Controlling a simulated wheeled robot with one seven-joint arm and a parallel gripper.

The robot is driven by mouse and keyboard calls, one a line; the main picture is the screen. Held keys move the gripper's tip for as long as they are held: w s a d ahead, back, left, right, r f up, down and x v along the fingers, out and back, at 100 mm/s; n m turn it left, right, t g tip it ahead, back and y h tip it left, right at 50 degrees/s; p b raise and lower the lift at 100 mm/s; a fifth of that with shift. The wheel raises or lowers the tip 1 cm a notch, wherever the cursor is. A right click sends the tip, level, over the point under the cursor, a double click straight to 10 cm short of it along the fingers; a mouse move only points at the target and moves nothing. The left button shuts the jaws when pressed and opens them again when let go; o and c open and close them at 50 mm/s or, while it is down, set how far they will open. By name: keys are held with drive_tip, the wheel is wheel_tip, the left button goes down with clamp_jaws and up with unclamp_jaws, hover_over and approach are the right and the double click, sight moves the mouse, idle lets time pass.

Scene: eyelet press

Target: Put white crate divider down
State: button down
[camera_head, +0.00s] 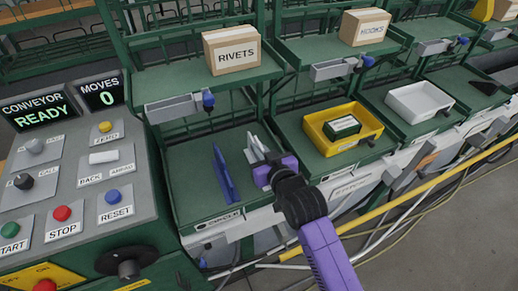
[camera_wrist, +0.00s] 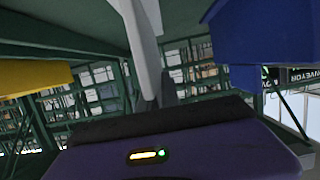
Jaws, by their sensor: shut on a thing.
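The white crate divider (camera_head: 256,145) is a pale upright piece above the left green shelf, at my gripper's tip. In the wrist view the white divider (camera_wrist: 134,28) runs from the top edge to the dark fingers. My gripper (camera_head: 261,157) is shut on it; it also shows in the wrist view (camera_wrist: 158,88). I cannot tell whether the divider touches the shelf. My gripper hides part of it in the head view.
A blue divider (camera_head: 222,175) stands just left on the same green shelf (camera_head: 190,175). It looms in the wrist view (camera_wrist: 262,35). A yellow tray (camera_head: 362,147) with a green box and a white tray (camera_head: 420,101) are to the right. A control panel (camera_head: 70,190) borders the left.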

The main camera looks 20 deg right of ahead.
drive_tip(key=shift+f, duration=0.15)
drive_tip(key=c, duration=1.6)
unclamp_jaws()
drive_tip(key=shift+o, duration=0.2)
drive_tip(key=shift+r, duration=0.25)
drive_tip(key=v, duration=1.2)
drive_tip(key=shift+b, duration=0.3)
drive_tip(key=shift+f, duration=0.1)
drive_tip(key=s+r, duration=0.1)
drive_tip(key=s, duration=3)
drive_tip(key=shift+s, duration=0.2)
